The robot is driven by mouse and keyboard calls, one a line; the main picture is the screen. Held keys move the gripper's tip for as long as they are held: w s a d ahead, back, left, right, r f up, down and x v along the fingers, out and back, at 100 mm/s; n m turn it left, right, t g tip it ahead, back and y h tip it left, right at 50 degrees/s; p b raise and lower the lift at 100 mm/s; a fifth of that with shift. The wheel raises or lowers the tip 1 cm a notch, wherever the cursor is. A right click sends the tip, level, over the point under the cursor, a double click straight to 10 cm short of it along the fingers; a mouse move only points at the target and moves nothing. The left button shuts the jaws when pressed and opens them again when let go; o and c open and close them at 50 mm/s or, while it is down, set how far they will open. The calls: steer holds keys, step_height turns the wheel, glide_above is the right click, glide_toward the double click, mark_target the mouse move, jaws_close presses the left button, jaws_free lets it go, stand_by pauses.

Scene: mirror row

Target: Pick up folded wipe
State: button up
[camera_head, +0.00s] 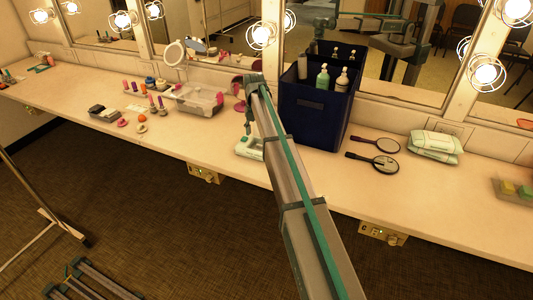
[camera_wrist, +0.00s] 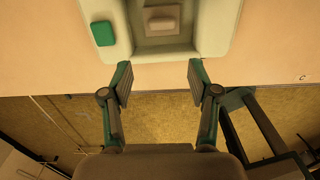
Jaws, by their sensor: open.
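A pale box (camera_wrist: 207,42) with a green square (camera_wrist: 103,33) on its top lies at the top of the wrist view. In its recess sits a small beige folded piece (camera_wrist: 162,18), which looks like the folded wipe. My gripper (camera_wrist: 160,80) is open and empty, with its two fingers apart just short of the box's near edge. Nothing is between the fingers. In the head view the pale box (camera_head: 245,150) lies on the counter, partly hidden by my arm. The wipe cannot be made out there.
A dark blue caddy (camera_head: 312,115) with bottles stands right of my arm. Two hand mirrors (camera_head: 385,163) and folded towels (camera_head: 436,146) lie further right. A clear tray (camera_head: 198,100) and small cosmetics are on the left. The counter's front edge (camera_head: 210,164) is near the box.

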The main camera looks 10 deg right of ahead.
steer(key=w+d+r, duration=0.2)
glide_above(260, 145)
steer(key=shift+n, duration=0.3)
step_height(260, 145, down, 4)
steer(key=shift+f+p, duration=0.2)
steer(key=shift+p, duration=0.25)
steer(key=shift+f+p, duration=1)
steer(key=shift+f, duration=2.2)
steer(key=c, duration=0.5)
